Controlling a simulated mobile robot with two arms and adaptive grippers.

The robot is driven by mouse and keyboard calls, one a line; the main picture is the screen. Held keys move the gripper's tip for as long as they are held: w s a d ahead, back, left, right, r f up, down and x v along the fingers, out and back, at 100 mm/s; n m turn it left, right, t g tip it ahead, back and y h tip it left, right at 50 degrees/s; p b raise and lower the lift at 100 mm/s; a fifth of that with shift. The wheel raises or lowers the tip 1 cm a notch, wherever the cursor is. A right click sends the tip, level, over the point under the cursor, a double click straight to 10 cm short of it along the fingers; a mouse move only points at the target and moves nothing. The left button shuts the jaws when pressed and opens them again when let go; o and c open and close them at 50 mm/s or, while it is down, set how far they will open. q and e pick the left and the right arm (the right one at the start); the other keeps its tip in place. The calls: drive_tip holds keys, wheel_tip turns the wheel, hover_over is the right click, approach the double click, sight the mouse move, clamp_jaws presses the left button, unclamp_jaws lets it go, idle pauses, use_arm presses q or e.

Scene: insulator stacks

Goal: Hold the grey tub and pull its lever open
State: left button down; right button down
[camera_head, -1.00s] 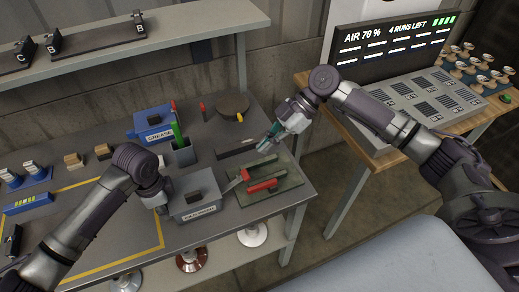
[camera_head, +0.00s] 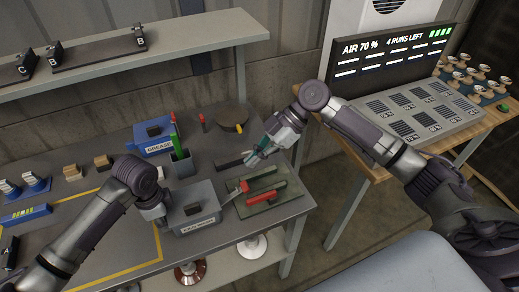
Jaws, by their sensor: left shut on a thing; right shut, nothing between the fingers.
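The grey tub (camera_head: 200,223) stands on the bench, with a label on its front and a dark block on its top. My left gripper (camera_head: 163,216) is shut on the left side of the tub. A small lever (camera_head: 243,186) with a red tip shows at the tub's right side, close to the green tray. My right gripper (camera_head: 256,158) is shut and empty, above the bench behind the tray, apart from the tub and its lever.
A green tray (camera_head: 285,206) with red-handled tools lies right of the tub. A blue grease tub (camera_head: 152,145), a grey cup (camera_head: 182,164) with a green item and a round dark pot (camera_head: 232,119) stand behind. A shelf (camera_head: 180,42) runs above.

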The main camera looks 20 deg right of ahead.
hover_over(247, 184)
drive_tip(key=a, duration=0.2)
wheel_tip(247, 184, down, 4)
drive_tip(key=d+f, duration=0.1)
drive_tip(key=f, duration=0.1)
drive_tip(key=shift+d+f, duration=0.6)
drive_tip(key=shift+f, duration=0.1)
drive_tip(key=shift+f, duration=0.1)
drive_tip(key=shift+s+d+f, duration=0.1)
drive_tip(key=shift+d+f, duration=0.6)
drive_tip(key=shift+f, duration=0.2)
drive_tip(key=shift+r, duration=0.15)
